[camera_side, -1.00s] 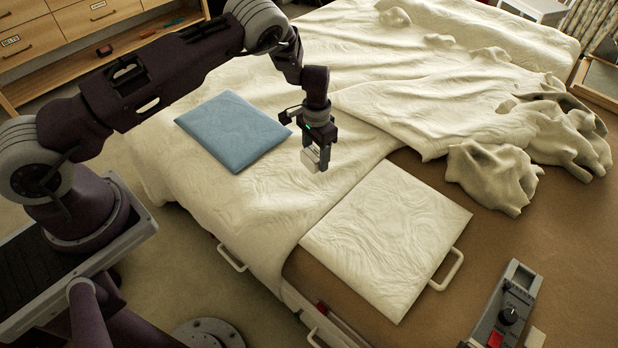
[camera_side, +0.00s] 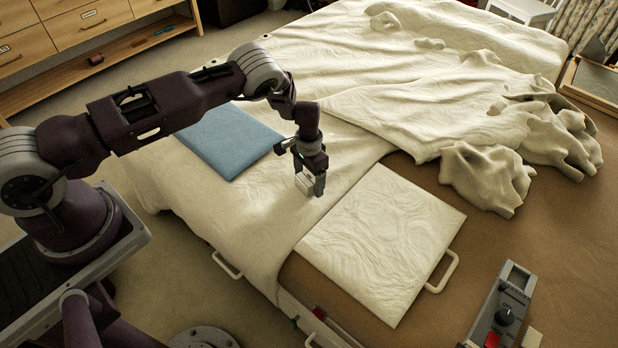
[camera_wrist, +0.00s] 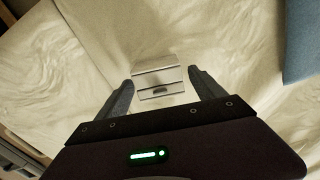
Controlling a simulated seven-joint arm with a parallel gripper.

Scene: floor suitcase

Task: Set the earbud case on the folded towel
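The earbud case (camera_side: 304,183) is a small pale box between the fingers of my gripper (camera_side: 310,186). In the wrist view the case (camera_wrist: 157,83) sits between the two dark fingers (camera_wrist: 160,80), which stand close to its left and right sides. The case looks held just above the cream bed cover; whether it touches the cover cannot be told. A flat blue folded cloth (camera_side: 222,140), which looks like the folded towel, lies on the bed to the left of my gripper. Its edge (camera_wrist: 302,40) shows at the upper right of the wrist view.
A flat cream quilted pad (camera_side: 385,240) lies to the right of my gripper, with a white handle (camera_side: 444,272) beside it. A grey control box (camera_side: 502,315) stands front right. Rumpled bedding (camera_side: 500,165) lies behind. The cover around the gripper is clear.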

